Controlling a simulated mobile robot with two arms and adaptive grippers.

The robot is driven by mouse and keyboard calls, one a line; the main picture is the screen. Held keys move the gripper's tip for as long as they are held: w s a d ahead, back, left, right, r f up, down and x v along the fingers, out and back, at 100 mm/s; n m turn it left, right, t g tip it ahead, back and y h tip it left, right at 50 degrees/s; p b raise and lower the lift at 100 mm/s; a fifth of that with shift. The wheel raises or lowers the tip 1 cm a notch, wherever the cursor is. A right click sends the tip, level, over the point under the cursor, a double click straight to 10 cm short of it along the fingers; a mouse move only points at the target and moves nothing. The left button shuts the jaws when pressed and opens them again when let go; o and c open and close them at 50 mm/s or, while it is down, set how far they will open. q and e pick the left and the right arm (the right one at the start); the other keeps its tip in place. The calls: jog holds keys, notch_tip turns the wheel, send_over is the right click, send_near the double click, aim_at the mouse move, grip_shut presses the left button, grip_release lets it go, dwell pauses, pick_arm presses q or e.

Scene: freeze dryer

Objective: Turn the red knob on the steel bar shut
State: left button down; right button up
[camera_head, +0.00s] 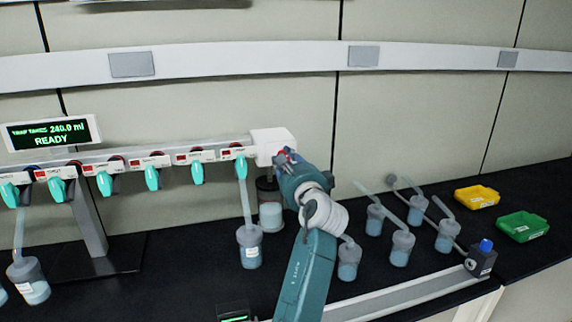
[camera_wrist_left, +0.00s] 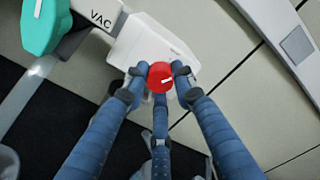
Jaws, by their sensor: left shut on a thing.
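The red knob (camera_wrist_left: 160,77) sits at the end of the white block (camera_wrist_left: 140,45) in the left wrist view. A white line on its face points right and slightly up. My left gripper (camera_wrist_left: 158,75) has its blue fingers closed around the knob, one on each side and one below. In the head view the white block (camera_head: 272,141) ends the steel bar (camera_head: 140,152). My left gripper (camera_head: 286,157) is at the block's right side there and mostly hides the knob. My right gripper is not in view.
Several teal valve handles (camera_head: 152,179) hang along the bar. A flask (camera_head: 250,247) hangs beneath the last one. Several loose flasks (camera_head: 402,246) stand at right, near a yellow bin (camera_head: 477,196) and a green bin (camera_head: 523,226). A display (camera_head: 50,133) reads READY.

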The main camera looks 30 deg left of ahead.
pick_arm(q)
jog(key=shift+a+r+n+b, duration=0.15)
jog(key=shift+n+b, duration=0.75)
jog(key=shift+n, duration=0.8)
jog(key=shift+r+n+b, duration=0.1)
jog(key=shift+n+b, duration=0.75)
jog(key=shift+n, duration=0.85)
jog(key=c, duration=1.5)
grip_release()
jog(key=shift+o, duration=0.5)
jog(key=shift+s+a+f, duration=0.15)
jog(key=shift+f, duration=0.05)
notch_tip(320, 180, up, 10)
